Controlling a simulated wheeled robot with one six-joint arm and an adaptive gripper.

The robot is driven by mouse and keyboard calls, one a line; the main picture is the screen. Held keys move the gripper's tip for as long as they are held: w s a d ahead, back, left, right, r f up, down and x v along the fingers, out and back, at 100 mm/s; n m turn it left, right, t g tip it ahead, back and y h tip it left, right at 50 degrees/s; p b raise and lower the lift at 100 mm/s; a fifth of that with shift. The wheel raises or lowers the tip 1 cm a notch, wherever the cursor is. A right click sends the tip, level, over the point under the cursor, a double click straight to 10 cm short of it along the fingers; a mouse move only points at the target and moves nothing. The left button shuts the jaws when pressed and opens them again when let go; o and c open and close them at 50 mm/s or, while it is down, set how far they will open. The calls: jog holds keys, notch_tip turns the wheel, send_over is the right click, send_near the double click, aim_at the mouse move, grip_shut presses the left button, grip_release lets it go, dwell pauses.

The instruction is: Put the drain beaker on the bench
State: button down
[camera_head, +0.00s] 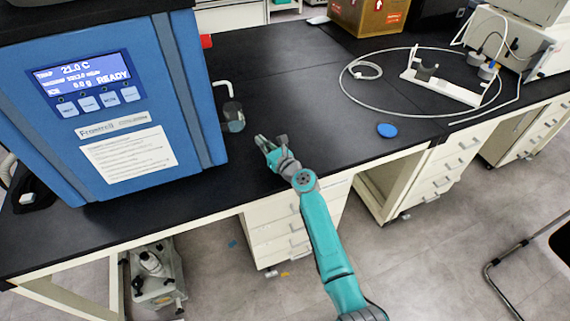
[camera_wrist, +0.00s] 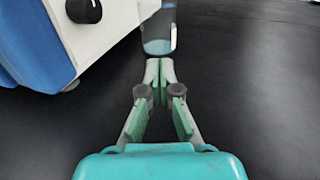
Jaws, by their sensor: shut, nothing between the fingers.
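The drain beaker (camera_head: 234,119) is a small clear vessel with bluish contents, upright below a white bent drain tube (camera_head: 223,87) at the right side of the blue freeze dryer (camera_head: 110,90). I cannot tell whether its base rests on the black bench (camera_head: 285,85). The beaker also shows in the wrist view (camera_wrist: 158,33), straight beyond the fingertips. My gripper (camera_head: 262,142) is over the bench near its front edge, to the right of and nearer than the beaker. In the wrist view my gripper (camera_wrist: 159,66) has its fingertips together, empty, apart from the beaker.
A blue disc (camera_head: 387,130) lies on the bench to the right. Behind it are a looped white tube (camera_head: 352,92) and a white stand (camera_head: 440,88). A cardboard box (camera_head: 368,15) stands at the back. The bench between my gripper and the looped tube is clear.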

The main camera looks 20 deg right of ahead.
jog(key=v, duration=1.2)
jog(key=shift+s+r, duration=0.1)
jog(key=shift+s, duration=0.1)
